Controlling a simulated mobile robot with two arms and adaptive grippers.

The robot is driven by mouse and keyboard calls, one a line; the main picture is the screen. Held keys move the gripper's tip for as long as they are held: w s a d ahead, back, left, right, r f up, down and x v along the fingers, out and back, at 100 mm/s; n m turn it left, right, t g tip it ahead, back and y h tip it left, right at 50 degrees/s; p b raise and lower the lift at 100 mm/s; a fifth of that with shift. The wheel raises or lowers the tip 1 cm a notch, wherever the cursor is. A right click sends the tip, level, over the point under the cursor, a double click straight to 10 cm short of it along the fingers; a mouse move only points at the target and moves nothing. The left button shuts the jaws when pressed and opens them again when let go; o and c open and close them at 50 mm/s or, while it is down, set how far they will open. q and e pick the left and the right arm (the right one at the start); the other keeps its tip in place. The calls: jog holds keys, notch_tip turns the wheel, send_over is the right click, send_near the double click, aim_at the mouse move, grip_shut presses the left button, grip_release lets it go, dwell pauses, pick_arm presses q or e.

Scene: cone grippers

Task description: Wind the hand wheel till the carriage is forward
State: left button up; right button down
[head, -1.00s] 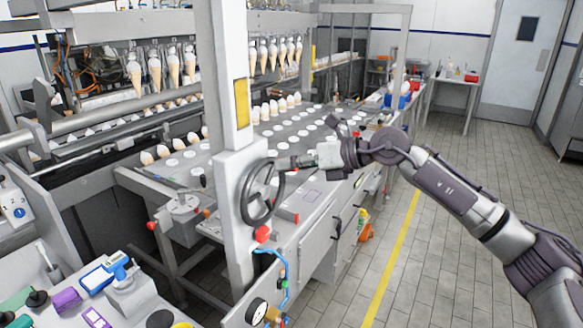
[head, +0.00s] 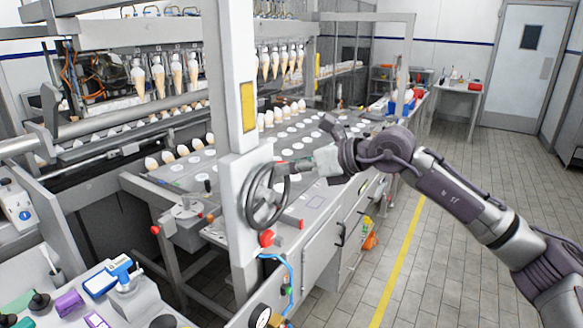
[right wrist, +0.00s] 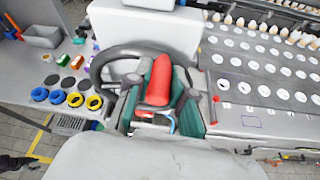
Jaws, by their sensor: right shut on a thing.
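The dark grey hand wheel (head: 263,197) is mounted on the side of a white post in the head view. Its rim also shows in the right wrist view (right wrist: 120,55). My right gripper (head: 287,168) reaches the wheel's upper right side from the right. In the right wrist view its fingers (right wrist: 160,92) are closed around the red handle (right wrist: 158,78) of the wheel. The carriage cannot be clearly told apart from the rest of the machine; rows of cones (head: 273,62) hang above the perforated plate (head: 300,132). My left gripper is not in view.
A red knob (head: 267,238) sits just below the wheel, with a blue hose (head: 285,268) under it. A side bench at lower left holds a blue and white tool (head: 108,279) and a purple block (head: 68,303). The tiled floor at right is clear.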

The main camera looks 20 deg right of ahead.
jog(key=shift+a, duration=0.15)
jog(key=c, duration=1.3)
grip_release()
jog(key=shift+s, duration=0.1)
jog(key=shift+o, duration=1.4)
jog(key=shift+a, duration=0.1)
jog(key=shift+s+d+r, duration=0.15)
jog(key=shift+s+d, duration=0.1)
jog(key=shift+d, duration=0.2)
jog(key=v, duration=1.1)
jog(key=shift+a+r, duration=0.15)
jog(key=shift+a, duration=0.05)
jog(key=shift+s, duration=0.15)
